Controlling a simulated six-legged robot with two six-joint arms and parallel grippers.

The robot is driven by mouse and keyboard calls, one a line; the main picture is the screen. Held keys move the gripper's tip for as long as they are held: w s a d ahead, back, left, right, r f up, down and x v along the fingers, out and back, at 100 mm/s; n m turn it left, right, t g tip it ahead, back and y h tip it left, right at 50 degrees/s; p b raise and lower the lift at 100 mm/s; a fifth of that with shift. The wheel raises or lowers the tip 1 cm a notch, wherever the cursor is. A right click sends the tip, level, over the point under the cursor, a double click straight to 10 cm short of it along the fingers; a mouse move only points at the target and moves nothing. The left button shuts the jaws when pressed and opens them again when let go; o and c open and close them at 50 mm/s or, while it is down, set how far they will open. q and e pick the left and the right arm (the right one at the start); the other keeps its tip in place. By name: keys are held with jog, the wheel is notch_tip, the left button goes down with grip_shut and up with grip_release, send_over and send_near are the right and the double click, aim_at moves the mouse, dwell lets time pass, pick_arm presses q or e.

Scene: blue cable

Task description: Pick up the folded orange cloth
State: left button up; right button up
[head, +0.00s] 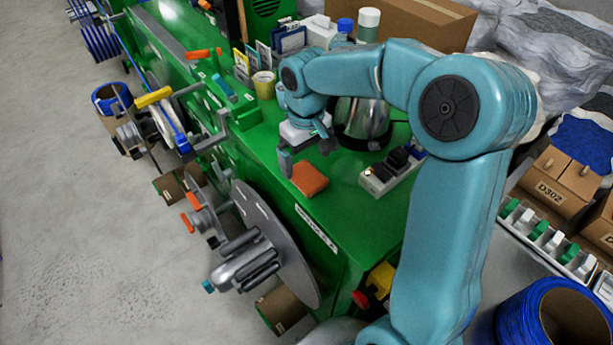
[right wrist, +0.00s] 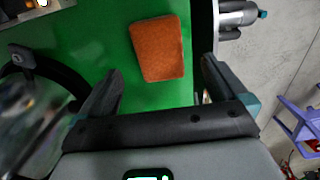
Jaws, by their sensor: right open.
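The folded orange cloth (head: 309,179) lies flat on the green machine top (head: 340,215), near its front edge. In the right wrist view the cloth (right wrist: 159,48) is ahead of the jaws, between their lines, and untouched. My right gripper (head: 305,160) is just behind and above the cloth in the head view. Its two fingers (right wrist: 160,85) are spread apart with nothing between them. My left gripper is not in view.
A shiny metal kettle-like vessel (head: 362,118) stands right behind the gripper. A power strip (head: 392,172) with black plugs lies right of the cloth. A large grey disc (head: 270,235) hangs beside the front edge.

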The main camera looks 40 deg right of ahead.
aim_at(307, 174)
notch_tip(307, 174, down, 5)
jog(key=shift+r, duration=0.15)
jog(key=shift+s, duration=0.15)
jog(key=shift+c, duration=1.2)
jog(key=c, duration=0.9)
jog(key=shift+r, duration=0.2)
notch_tip(307, 174, up, 20)
jog(key=shift+f+p, duration=0.15)
jog(key=shift+p, duration=0.4)
